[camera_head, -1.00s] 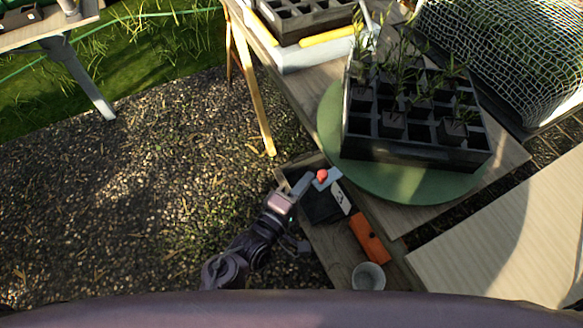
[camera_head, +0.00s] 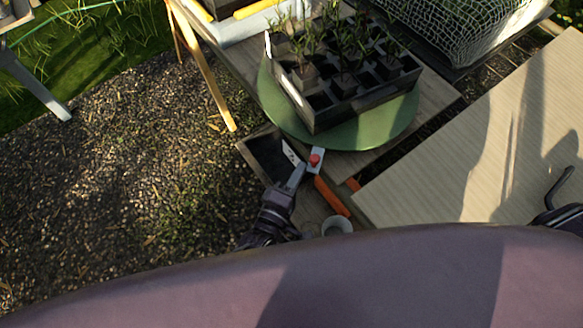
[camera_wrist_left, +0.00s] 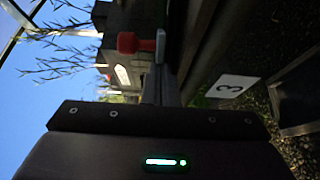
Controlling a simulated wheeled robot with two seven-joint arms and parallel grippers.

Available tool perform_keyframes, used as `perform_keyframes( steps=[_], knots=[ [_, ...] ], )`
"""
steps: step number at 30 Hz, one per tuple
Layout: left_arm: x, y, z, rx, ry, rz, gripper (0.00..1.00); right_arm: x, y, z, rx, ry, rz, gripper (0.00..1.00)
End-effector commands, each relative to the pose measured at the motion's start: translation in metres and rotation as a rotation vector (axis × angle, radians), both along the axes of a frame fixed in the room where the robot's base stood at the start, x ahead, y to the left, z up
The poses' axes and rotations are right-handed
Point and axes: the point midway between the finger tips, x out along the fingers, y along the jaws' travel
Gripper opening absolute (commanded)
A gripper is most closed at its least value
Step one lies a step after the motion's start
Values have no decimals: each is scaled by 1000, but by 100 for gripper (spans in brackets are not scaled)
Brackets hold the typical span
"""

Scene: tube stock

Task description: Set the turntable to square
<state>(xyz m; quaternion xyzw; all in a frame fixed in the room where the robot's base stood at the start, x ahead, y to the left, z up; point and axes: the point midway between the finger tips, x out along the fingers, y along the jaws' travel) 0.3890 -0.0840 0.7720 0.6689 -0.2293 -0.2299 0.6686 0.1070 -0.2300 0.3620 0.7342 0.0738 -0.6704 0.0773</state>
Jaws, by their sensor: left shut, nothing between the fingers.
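The turntable is a round green disc (camera_head: 372,133) on the table, with a dark tray (camera_head: 345,114) of seedlings on it. The tray's near edge runs at a slant in the head view. A red knob (camera_head: 315,159) on a small pale plate (camera_head: 319,150) is at the disc's near edge; the knob also shows in the left wrist view (camera_wrist_left: 130,42). My left gripper (camera_head: 299,171) is shut and empty, its tips just left of the knob. I cannot tell whether they touch it.
An orange thing (camera_head: 332,196) and a pale cup (camera_head: 337,225) lie near my body. A bare board (camera_head: 430,180) is at right, and a netted frame (camera_head: 455,30) behind. A card marked 3 (camera_wrist_left: 232,87) shows in the left wrist view. Gravel (camera_head: 130,170) is open at left.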

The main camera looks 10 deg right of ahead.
Motion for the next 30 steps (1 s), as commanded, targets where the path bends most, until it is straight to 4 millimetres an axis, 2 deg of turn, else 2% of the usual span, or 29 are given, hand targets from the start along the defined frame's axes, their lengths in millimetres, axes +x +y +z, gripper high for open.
perform_keyframes(
  steps=[10,30],
  knots=[
    [-5,-9,0,-1,-1,1,0,0,0,3,0,-1,0,36],
    [-1,-8,1,1,-2,1,0,1,-4,6,-5,-2,3,36]
  ],
)
